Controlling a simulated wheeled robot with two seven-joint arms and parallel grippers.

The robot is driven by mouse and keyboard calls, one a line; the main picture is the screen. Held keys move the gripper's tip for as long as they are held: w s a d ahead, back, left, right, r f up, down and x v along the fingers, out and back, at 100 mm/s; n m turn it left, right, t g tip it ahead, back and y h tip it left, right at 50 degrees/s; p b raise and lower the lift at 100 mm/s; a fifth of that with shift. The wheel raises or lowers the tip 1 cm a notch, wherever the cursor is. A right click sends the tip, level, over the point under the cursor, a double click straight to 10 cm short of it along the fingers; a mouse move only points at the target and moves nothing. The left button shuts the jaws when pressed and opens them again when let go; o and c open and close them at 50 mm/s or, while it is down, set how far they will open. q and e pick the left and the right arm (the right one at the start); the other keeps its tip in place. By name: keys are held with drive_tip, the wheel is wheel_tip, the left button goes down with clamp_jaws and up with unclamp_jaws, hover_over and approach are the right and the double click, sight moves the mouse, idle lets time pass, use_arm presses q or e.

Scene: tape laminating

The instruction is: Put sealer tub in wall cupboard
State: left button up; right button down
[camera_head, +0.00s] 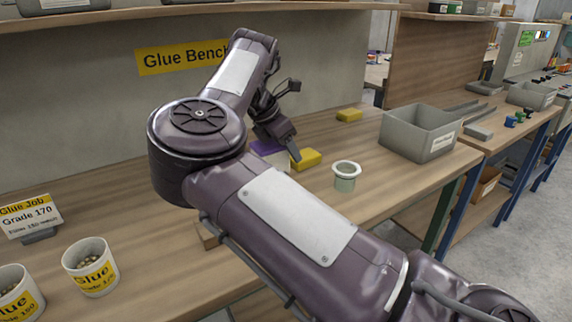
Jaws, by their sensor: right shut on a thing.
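My right gripper (287,143) points down over the middle of the glue bench. It is shut on a purple-and-white item (268,148), probably the sealer tub, which is partly hidden behind the finger and my arm. I cannot tell whether the item touches the bench. A small pale-green and white open cup (345,176) stands upright to its right. No wall cupboard can be made out in this view. My left gripper is out of view.
Yellow blocks (308,159) (349,115) lie near the gripper. A grey bin (418,132) stands at the bench's right end. Two glue tubs (91,267) (18,296) and a job card (30,217) are at front left. A shelf (130,13) runs above.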

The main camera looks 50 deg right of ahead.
sight(286, 161)
drive_tip(key=shift+f, duration=2)
drive_tip(key=shift+f, duration=0.1)
drive_tip(key=c, duration=0.5)
unclamp_jaws()
drive_tip(key=shift+f, duration=0.1)
